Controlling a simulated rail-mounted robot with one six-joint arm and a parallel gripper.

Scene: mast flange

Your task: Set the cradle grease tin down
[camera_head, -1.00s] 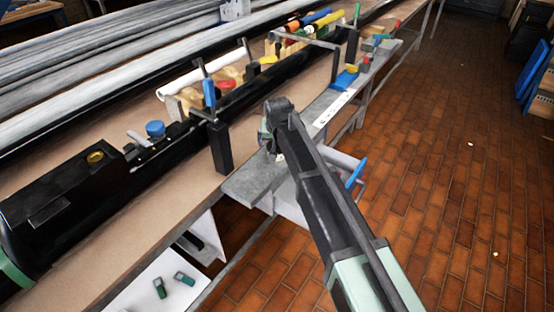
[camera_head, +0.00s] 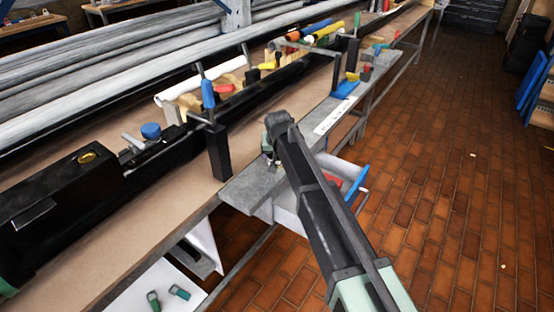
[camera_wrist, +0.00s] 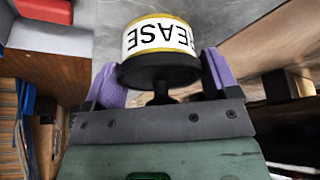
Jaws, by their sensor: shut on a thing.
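The grease tin (camera_wrist: 160,45) shows in the wrist view as a short round can with a white and yellow label reading "EASE" upside down and a dark end towards me. My gripper (camera_wrist: 162,78) is shut on it, with one purple finger pad on each side. In the head view my gripper (camera_head: 270,158) is over the near end of the grey metal ledge (camera_head: 250,186) along the bench. The tin is mostly hidden there by my arm. I cannot tell whether it touches the ledge.
An open drawer (camera_head: 290,215) with a red item (camera_head: 332,180) and a blue part (camera_head: 356,184) sits under the ledge, right of my gripper. A black clamp post (camera_head: 218,152) stands at left.

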